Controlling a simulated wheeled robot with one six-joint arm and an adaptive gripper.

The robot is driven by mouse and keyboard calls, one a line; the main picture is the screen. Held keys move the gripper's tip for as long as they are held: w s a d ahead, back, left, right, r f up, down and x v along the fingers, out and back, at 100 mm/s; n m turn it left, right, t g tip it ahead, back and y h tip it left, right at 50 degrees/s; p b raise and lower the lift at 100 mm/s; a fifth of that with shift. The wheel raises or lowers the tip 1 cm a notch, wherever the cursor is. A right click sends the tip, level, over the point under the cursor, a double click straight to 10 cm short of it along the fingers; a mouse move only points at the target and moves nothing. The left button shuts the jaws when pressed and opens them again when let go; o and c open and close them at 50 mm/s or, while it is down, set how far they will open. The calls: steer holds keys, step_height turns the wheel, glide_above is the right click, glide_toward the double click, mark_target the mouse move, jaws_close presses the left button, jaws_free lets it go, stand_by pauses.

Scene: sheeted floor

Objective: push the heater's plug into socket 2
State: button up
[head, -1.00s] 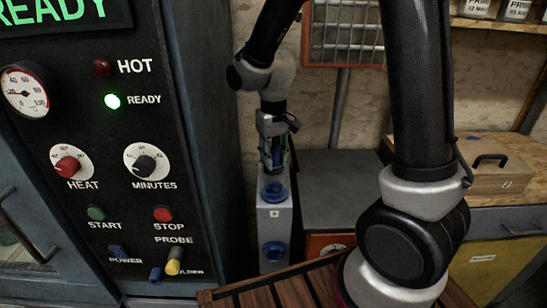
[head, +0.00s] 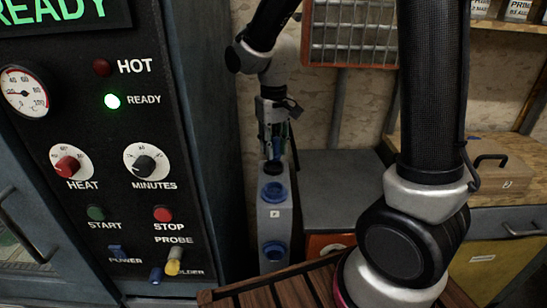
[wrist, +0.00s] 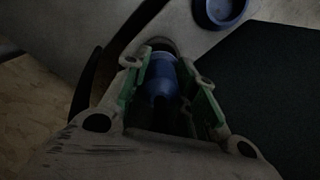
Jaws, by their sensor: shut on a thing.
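My gripper (head: 273,148) is above the upper end of a grey socket box (head: 275,217), pointing down. In the wrist view its green-padded fingers are shut on a blue plug (wrist: 162,80). A dark round part (head: 272,167) shows at the box's upper end, just below the fingertips. In the wrist view the plug's far end is in line with a dark round rim; I cannot tell whether they touch. Two blue-rimmed sockets, an upper one (head: 274,192) and a lower one (head: 273,250), look empty. The label between them is too small to read surely.
An orange-framed grille heater (head: 352,35) hangs behind. The oven panel (head: 125,150) stands close on the left. A grey cabinet top (head: 342,185) and a wooden case (head: 460,165) are on the right. A slatted wooden surface (head: 275,296) is in front.

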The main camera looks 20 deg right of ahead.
mark_target(274, 129)
steer(key=shift+r, duration=0.4)
steer(key=shift+r, duration=0.1)
steer(key=shift+r, duration=1.9)
